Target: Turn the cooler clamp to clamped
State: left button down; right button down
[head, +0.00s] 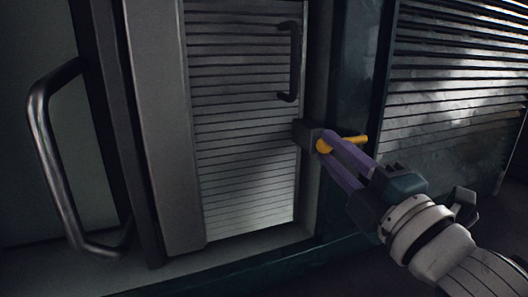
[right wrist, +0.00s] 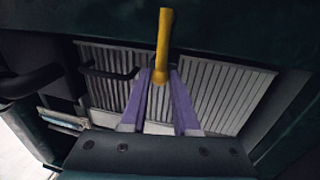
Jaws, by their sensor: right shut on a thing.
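The cooler clamp is a yellow lever (head: 355,140) on a dark block (head: 304,133) at the right edge of a slatted panel. In the head view the lever points right, nearly level. My right gripper (head: 328,146) has its purple fingers shut on the lever near its rounded pivot end, which they partly hide. In the right wrist view the lever (right wrist: 165,38) stands up from between the fingertips (right wrist: 160,82). My left gripper is not in view.
The slatted panel (head: 240,90) has a dark handle (head: 293,60) above the clamp. A large metal grab handle (head: 42,130) stands out at the left. Another louvred panel (head: 460,90) lies behind my right arm. A teal ledge (head: 240,275) runs below.

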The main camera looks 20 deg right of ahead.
jog(key=shift+f, duration=0.1)
dwell(0.4)
jog(key=c, duration=0.8)
grip_release()
jog(key=shift+c, duration=0.2)
jog(key=b+v, duration=0.2)
jog(key=v, duration=0.8)
jog(key=shift+d, duration=0.1)
